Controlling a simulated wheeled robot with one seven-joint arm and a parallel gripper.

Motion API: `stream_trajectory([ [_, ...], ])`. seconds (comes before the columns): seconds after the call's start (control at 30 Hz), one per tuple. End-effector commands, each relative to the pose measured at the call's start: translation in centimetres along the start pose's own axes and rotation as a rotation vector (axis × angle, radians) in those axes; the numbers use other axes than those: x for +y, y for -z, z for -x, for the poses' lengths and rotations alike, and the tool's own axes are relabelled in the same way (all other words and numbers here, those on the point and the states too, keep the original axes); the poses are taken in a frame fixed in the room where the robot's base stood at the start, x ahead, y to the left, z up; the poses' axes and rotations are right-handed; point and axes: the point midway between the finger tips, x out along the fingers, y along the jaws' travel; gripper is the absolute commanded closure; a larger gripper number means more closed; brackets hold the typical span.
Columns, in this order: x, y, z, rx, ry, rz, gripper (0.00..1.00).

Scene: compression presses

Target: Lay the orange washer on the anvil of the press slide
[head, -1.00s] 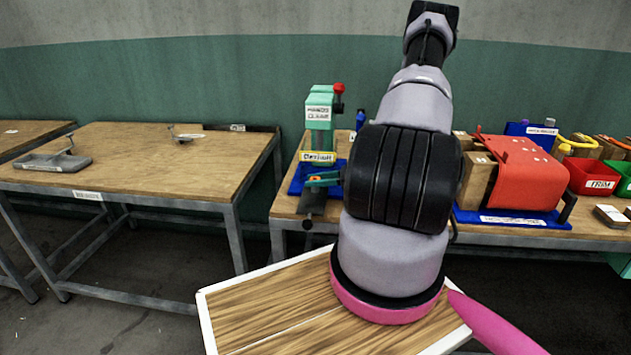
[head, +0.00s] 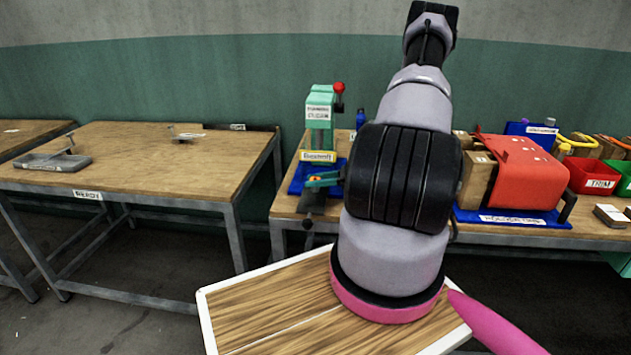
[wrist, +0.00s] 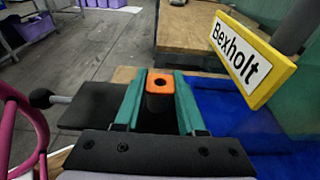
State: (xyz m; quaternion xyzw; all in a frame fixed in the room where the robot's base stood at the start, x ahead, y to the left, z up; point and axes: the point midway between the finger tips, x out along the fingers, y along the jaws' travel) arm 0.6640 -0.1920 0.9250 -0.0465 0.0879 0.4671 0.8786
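The orange washer (wrist: 160,82) is a small squarish piece with a hole, lying flat between the tips of my teal fingers in the wrist view. My gripper (wrist: 161,90) appears shut on it, with a finger against each side. A dark block, seemingly the anvil (wrist: 160,104), shows directly below the washer; I cannot tell whether they touch. The dark press slide (wrist: 85,112) lies below, with a black knob at its left. In the head view my gripper (head: 322,180) is in front of the green press (head: 320,125), over the slide (head: 311,202).
The press has a yellow-edged Bexholt sign (wrist: 240,60) close to the right of my fingers and a blue base (wrist: 222,105). A red press (head: 515,175) and a red bin (head: 593,175) stand farther right. A wooden table (head: 130,165) at left is mostly clear.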

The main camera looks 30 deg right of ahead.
Motion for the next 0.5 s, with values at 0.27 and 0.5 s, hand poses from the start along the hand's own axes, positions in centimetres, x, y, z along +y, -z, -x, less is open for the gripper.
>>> stream_trajectory([
  [0.27,-0.01,-0.01,0.00,0.000,0.000,0.000,0.27],
  [0.5,-0.10,-0.01,0.89,0.000,0.003,0.001,0.27],
])
